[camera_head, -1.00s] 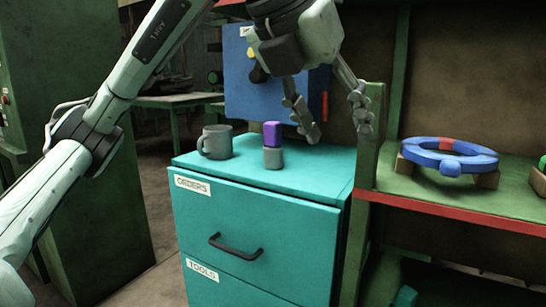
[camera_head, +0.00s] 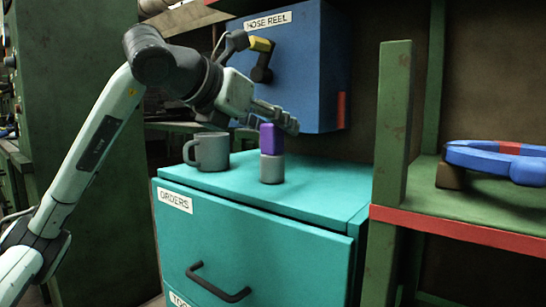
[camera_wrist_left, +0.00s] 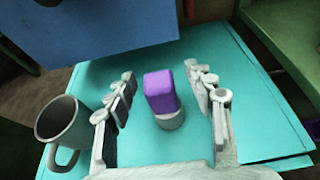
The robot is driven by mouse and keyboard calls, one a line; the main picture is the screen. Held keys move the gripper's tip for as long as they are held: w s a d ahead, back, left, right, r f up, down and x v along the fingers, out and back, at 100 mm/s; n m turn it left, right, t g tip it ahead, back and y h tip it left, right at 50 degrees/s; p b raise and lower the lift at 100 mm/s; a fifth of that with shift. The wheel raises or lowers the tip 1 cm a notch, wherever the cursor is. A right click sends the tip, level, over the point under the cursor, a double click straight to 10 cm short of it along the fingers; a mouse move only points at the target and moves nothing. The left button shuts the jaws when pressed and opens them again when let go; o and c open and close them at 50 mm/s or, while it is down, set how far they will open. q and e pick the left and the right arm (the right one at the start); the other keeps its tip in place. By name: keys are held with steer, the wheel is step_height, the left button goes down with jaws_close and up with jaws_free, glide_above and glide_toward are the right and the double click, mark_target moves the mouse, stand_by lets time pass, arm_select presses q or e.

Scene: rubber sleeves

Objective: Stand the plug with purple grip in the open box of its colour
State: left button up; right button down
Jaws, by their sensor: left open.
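The plug with purple grip (camera_head: 271,140) stands upright on the teal cabinet top, its lower part a grey cylinder. It also shows in the left wrist view (camera_wrist_left: 161,92), between the two spread fingers. My left gripper (camera_head: 275,117) is open and reaches in from the left, at about the height of the purple grip. In the left wrist view the gripper (camera_wrist_left: 160,76) has a finger on each side of the plug, with visible gaps. No open purple box is in view. My right gripper is not in view.
A grey mug (camera_head: 207,151) stands left of the plug, close to the left finger in the wrist view. The blue hose reel box (camera_head: 310,75) is behind the teal cabinet (camera_head: 325,204). A green post (camera_head: 394,125) and red-edged shelf (camera_head: 455,229) stand at the right.

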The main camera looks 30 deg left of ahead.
mark_target(283, 134)
arm_select(q)
steer(key=x, duration=0.4)
steer(key=shift+w+a+f, duration=0.1)
steer(key=shift+w+f, duration=0.15)
steer(key=shift+f, duration=0.05)
jaws_close()
